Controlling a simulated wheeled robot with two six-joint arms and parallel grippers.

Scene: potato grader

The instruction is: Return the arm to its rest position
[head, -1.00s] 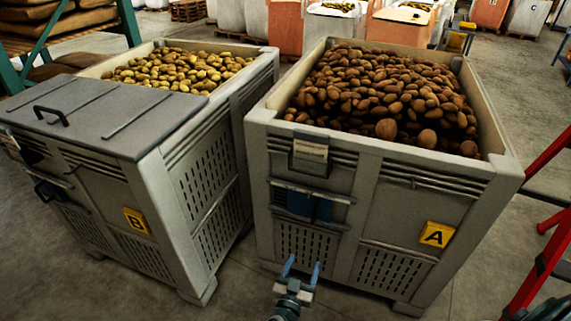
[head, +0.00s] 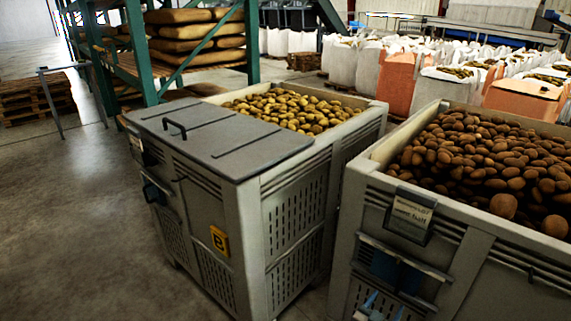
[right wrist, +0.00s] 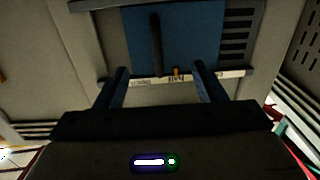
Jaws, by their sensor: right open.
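My right gripper (head: 383,306) shows at the bottom edge of the head view, in front of the right crate (head: 465,235). Its two blue fingers stand apart in the right wrist view (right wrist: 162,82), with nothing held between them. Beyond the fingers that view shows a blue panel (right wrist: 190,40) with a dark handle-like bar and a pale label strip (right wrist: 150,79) on the crate's front. I cannot tell whether the fingertips touch the crate; they appear apart from it. My left gripper is not in view.
The right crate holds brown potatoes (head: 480,160). The left crate (head: 285,205) holds yellowish potatoes (head: 295,110) and has a grey half lid (head: 215,140). A green rack (head: 135,50) with sacks stands behind. The floor (head: 80,220) at left is clear.

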